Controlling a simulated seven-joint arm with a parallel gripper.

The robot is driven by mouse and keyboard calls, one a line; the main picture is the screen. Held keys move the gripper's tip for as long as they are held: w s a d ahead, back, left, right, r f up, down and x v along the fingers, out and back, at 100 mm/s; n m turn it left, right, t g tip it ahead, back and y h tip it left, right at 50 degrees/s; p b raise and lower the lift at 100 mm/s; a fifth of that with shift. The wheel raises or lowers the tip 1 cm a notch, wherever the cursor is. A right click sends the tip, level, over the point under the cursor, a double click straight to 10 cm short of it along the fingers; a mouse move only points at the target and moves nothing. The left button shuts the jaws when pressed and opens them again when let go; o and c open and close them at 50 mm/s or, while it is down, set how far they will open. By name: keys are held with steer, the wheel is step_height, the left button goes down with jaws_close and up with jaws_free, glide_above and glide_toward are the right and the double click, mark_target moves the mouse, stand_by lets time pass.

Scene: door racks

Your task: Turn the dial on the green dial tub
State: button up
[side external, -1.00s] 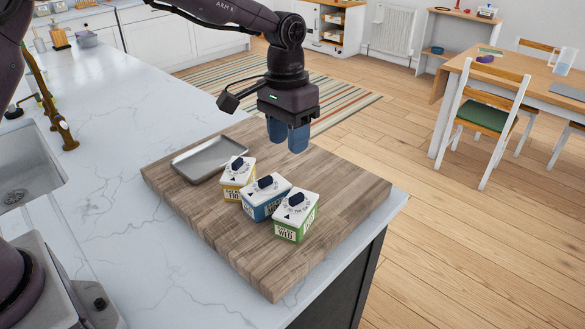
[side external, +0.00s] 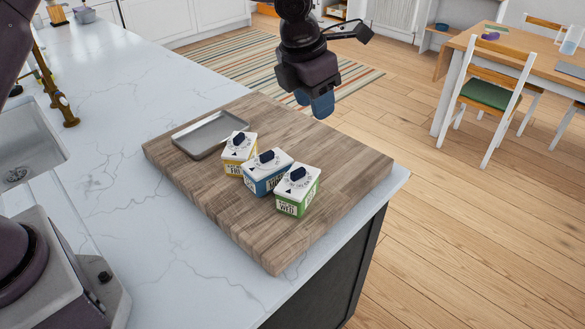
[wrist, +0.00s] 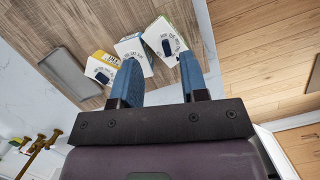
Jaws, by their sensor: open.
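The green dial tub (side external: 298,192) has a white top with a dark dial (side external: 297,174) and stands on the wooden board, at the right end of a row of three tubs. In the wrist view the green tub (wrist: 163,37) shows near the tip of the right finger, with its dark dial (wrist: 169,46) visible. My gripper (side external: 317,103) is above and beyond the tubs near the board's far edge, apart from them. In the wrist view my gripper (wrist: 158,75) has its two blue fingers spread with nothing between them.
A blue tub (side external: 266,172) stands directly left of the green one, and a yellow tub (side external: 239,154) left of that. A grey metal tray (side external: 210,134) lies at the board's back left. The wooden board (side external: 240,228) is clear in front, near the counter's edge.

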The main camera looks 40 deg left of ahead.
mark_target(293, 173)
steer(key=s+f+g, duration=0.1)
steer(key=f, duration=0.3)
steer(key=s+f+n+g, duration=0.1)
steer(key=s+f, duration=0.1)
steer(key=f, duration=0.3)
steer(key=s+a+f+g, duration=0.1)
steer(key=f, duration=0.3)
steer(key=shift+s+f+y, duration=0.15)
steer(key=shift+f+y, duration=0.1)
steer(key=shift+y, duration=0.05)
steer(key=shift+c, duration=0.2)
jaws_close()
